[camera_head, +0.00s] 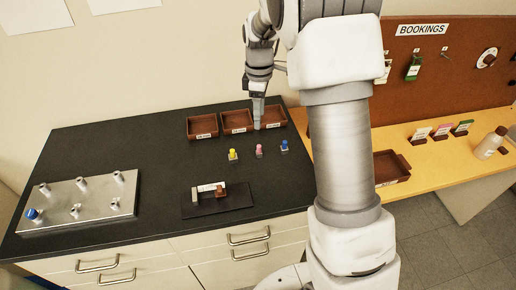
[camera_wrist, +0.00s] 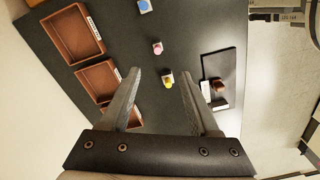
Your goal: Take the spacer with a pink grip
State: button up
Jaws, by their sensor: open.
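The spacer with a pink grip (camera_head: 259,149) stands on the dark bench top between the yellow-grip spacer (camera_head: 233,154) and the blue-grip spacer (camera_head: 284,145). In the wrist view the pink one (camera_wrist: 157,47) is beyond my fingertips, in the upper middle. The yellow one (camera_wrist: 168,80) shows close to the gap between the fingertips, and the blue one (camera_wrist: 144,6) is at the top edge. My gripper (camera_wrist: 160,75) is open and empty. In the head view my gripper (camera_head: 258,125) is above the bench, near the trays behind the spacers.
Brown labelled trays (camera_head: 202,136) line the back of the bench. A dark stand (camera_head: 190,211) with a small gauge is in front of the spacers. A metal plate (camera_head: 62,222) with several posts lies at left. A wooden shelf (camera_head: 425,152) is at right.

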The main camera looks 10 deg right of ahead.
aim_at(259, 146)
notch_tip(259, 146, down, 10)
jog(key=shift+r, duration=0.25)
jog(key=shift+w+f+p, duration=0.15)
jog(key=shift+f+p, duration=0.2)
jog(key=shift+f, duration=1.05)
jog(key=shift+w+f+p, duration=0.1)
jog(key=shift+f+p, duration=0.25)
jog(key=shift+f, duration=1)
jog(key=shift+c, duration=0.2)
grip_shut()
